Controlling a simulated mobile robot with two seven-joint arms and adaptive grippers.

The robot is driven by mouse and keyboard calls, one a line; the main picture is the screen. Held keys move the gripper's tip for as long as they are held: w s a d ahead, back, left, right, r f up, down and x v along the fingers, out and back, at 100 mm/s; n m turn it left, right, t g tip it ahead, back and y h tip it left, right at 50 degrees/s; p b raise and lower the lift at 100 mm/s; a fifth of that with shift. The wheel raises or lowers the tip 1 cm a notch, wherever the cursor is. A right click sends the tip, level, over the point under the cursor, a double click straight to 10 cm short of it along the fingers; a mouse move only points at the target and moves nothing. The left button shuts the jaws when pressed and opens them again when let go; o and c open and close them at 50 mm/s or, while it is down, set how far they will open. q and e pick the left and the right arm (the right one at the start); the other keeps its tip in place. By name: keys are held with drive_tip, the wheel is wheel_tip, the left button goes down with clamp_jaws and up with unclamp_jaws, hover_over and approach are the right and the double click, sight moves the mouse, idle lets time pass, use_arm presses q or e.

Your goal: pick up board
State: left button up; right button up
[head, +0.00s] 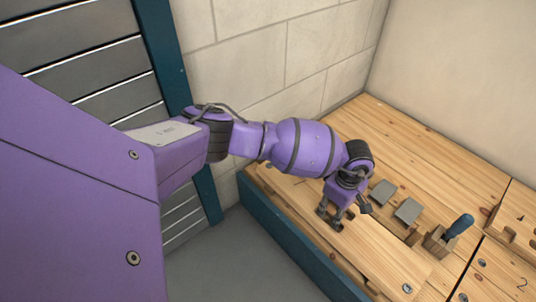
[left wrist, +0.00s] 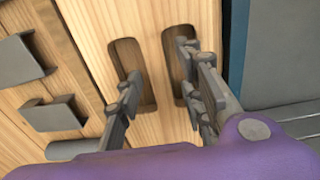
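The board (head: 382,258) is a light wooden plank lying along the front edge of the bench. In the left wrist view the board (left wrist: 145,14) has two long rounded slots side by side with a strip of wood between them. My left gripper (head: 338,214) points down at the board. In the left wrist view its fingers (left wrist: 160,82) are apart, one over each slot, on either side of the strip. I cannot tell how deep the fingertips reach into the slots. My right gripper is in neither view.
Grey metal pieces (head: 408,210) lie on the bench behind the board. A blue-handled tool (head: 459,227) stands in a wooden holder to their right. A wooden panel marked 2 (head: 508,277) is at the far right. The bench (head: 425,140) is bare towards the back wall.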

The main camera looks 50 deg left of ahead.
use_arm(q)
clamp_jaws()
drive_tip(key=shift+r, duration=0.1)
drive_tip(key=shift+w+d+r, duration=0.1)
drive_tip(key=shift+w+r, duration=0.05)
drive_tip(key=shift+r, duration=0.05)
